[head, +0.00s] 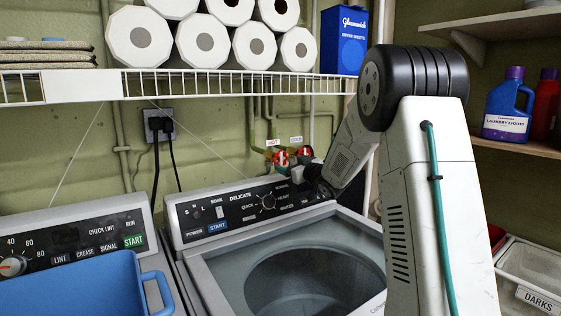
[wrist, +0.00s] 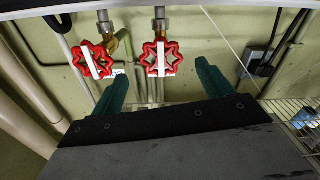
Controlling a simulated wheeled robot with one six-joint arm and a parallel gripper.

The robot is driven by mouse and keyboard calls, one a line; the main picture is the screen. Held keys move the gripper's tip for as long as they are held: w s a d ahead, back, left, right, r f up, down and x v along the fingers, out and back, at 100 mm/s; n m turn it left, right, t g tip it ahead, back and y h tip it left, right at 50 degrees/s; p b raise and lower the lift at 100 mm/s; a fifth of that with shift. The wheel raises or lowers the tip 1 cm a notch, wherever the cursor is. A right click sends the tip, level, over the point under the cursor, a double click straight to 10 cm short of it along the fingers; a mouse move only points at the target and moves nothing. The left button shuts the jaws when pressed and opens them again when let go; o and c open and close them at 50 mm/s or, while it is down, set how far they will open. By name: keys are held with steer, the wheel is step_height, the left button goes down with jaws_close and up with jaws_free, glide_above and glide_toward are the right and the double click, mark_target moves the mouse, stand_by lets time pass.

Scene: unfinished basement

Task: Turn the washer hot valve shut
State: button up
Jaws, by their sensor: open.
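The hot valve is a red star-shaped handwheel (head: 280,158) with a white bar, under the HOT label on the back wall. In the upside-down wrist view, it is the right-hand red wheel (wrist: 161,59), its bar nearly upright. The cold valve (head: 305,151) is beside it and is the left wheel in the wrist view (wrist: 92,60), its bar tilted. My gripper (wrist: 162,72) is open and empty, its green fingers pointing at the wall. The hot wheel appears between the fingertips, seemingly beyond them; exact depth is unclear. In the head view, my arm hides the fingers.
The washer (head: 215,262) with its open tub lies below the valves. A wire shelf (head: 200,84) with paper rolls and a blue dryer-sheets box (head: 343,40) is above. A blue basket (head: 80,290) stands at left. Pipes and a wall outlet (head: 158,126) are near the valves.

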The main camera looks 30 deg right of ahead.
mark_target(282, 160)
steer(key=w, duration=0.7)
steer(key=shift+w+a, duration=0.1)
steer(key=shift+a, duration=0.1)
steer(key=c, duration=1)
